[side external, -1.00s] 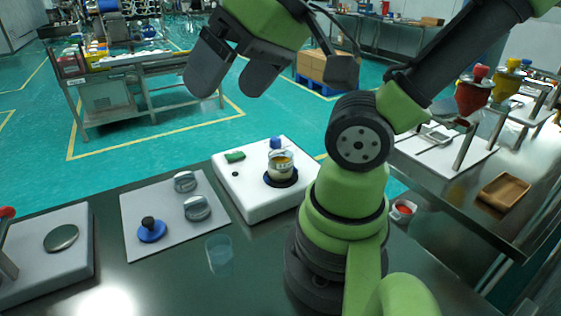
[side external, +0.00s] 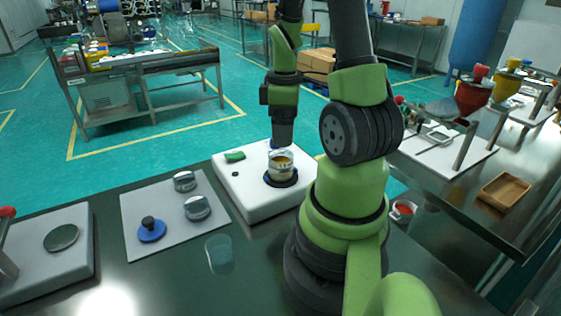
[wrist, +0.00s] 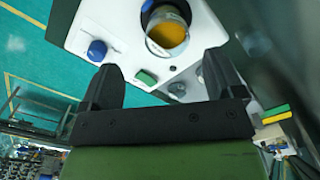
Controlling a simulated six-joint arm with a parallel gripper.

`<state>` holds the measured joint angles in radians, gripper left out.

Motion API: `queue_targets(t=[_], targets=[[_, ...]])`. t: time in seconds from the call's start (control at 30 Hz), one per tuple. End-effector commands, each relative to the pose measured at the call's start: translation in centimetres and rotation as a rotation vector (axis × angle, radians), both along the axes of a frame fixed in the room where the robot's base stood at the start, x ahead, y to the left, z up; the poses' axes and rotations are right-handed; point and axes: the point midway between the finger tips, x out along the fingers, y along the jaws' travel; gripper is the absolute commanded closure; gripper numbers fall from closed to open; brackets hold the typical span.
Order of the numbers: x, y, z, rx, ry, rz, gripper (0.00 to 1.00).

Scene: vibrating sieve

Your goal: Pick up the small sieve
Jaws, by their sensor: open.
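A small round clear-walled sieve (side external: 281,170) with yellow material inside sits on the black disc of a white shaker base (side external: 243,201). In the wrist view, this sieve (wrist: 168,33) is at the top, beyond my fingertips. Two more small round metal-rimmed sieves, (side external: 185,181) and (side external: 197,208), rest on a grey mat (side external: 140,207) to the left. The task does not show which one is meant. My gripper (side external: 283,145) points down just above the filled sieve. In the wrist view, my gripper (wrist: 165,82) is open with nothing between its fingers.
A blue knob (wrist: 97,50) and a green switch (side external: 235,156) stand on the shaker base. A blue disc with a black knob (side external: 151,231) lies on the mat. A clear beaker (side external: 219,253) stands in front. A grey scale (side external: 75,270) is at left.

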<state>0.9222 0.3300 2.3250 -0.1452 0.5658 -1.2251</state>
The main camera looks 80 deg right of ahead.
Motion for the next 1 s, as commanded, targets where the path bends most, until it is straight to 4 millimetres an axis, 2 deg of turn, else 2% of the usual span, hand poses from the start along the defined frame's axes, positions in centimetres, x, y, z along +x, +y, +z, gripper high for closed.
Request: queue_targets(t=[0.1, 0.33, 0.6, 0.97, 1.0], targets=[[0.0, 0.1, -1.4, 0.004, 0.003, 0.001, 0.13], [0.0, 0.4, -3.0, 0.003, 0.001, 0.000, 0.13], [-0.1, 0.9, -6.4, 0.003, 0.001, -0.001, 0.13], [-0.1, 0.8, -7.1, -0.002, -0.001, -0.002, 0.13], [-0.1, 0.8, -7.1, -0.002, -0.001, -0.002, 0.22]])
